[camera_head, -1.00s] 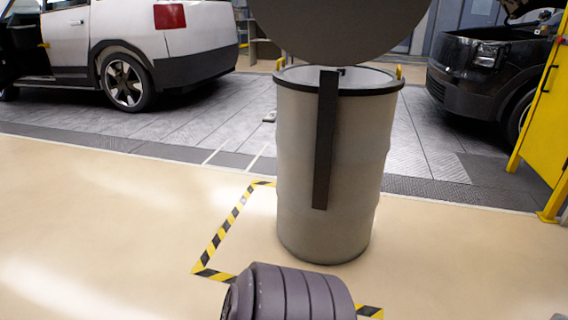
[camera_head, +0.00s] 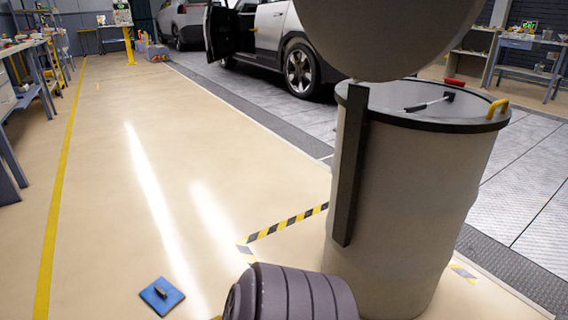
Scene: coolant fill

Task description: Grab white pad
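No white pad can be made out in the head view. A blue square pad (camera_head: 162,297) with a small dark object on it lies on the floor at the lower left. Neither of my grippers is in view.
A large grey drum (camera_head: 405,190) stands close at right, with a dark upright bar and yellow handle. A black-handled tool (camera_head: 430,104) lies on its top. A grey disc (camera_head: 385,35) hangs above. Cars stand behind; workbenches (camera_head: 28,75) line the left.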

